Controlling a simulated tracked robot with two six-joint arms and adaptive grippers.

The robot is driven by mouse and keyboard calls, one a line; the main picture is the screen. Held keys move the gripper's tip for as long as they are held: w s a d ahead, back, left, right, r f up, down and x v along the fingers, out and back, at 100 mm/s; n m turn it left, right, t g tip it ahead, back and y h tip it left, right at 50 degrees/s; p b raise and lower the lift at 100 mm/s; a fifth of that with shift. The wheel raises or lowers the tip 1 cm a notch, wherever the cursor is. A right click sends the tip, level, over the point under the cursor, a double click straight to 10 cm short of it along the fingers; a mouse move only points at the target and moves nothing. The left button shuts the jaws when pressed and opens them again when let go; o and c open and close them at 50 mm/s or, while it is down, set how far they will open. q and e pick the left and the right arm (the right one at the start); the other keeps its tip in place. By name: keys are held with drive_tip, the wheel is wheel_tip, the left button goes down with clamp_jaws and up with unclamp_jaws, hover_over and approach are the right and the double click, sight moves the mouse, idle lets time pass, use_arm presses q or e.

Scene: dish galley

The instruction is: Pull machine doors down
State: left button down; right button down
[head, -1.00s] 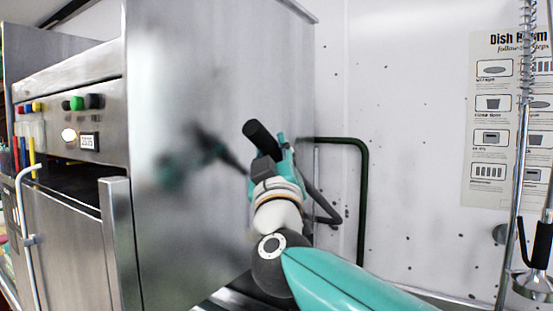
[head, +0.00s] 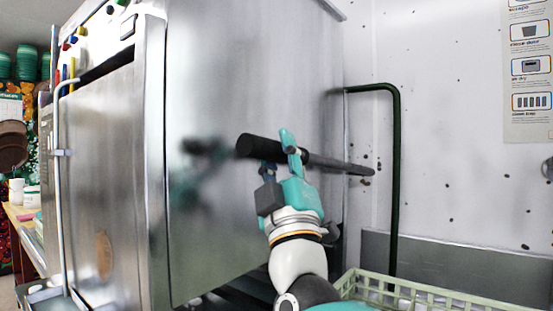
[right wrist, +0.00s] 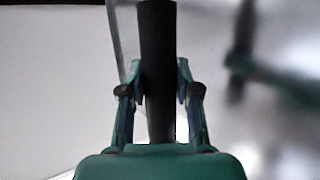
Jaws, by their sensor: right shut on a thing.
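The steel machine (head: 250,90) fills the left and middle of the head view. Its front door (head: 105,170) stands below the control strip, with a dark gap above its top edge. A black lever handle (head: 340,165) runs beside the machine's side wall, nearly level, its thick grip end at left. My right gripper (head: 284,157) is shut around the lever near that thick end. In the right wrist view, the dark bar (right wrist: 158,70) stands between the two fingers. My left gripper is not in view.
A dark green pipe (head: 396,180) bends down along the white wall. A pale green rack (head: 430,292) lies at the lower right, close to my right arm. A light tubular bar (head: 60,190) runs up the machine's front. Shelves with green cups (head: 25,65) are at far left.

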drive_tip(key=shift+a+f+n+y+b, duration=0.2)
drive_tip(key=shift+f+n+y+b, duration=0.3)
drive_tip(key=shift+f, duration=0.55)
drive_tip(key=c, duration=0.8)
unclamp_jaws()
drive_tip(key=shift+r, duration=0.1)
drive_tip(key=shift+s, duration=0.1)
drive_tip(key=shift+s+d+h, duration=0.1)
drive_tip(key=shift+h, duration=0.2)
drive_tip(key=v, duration=1.2)
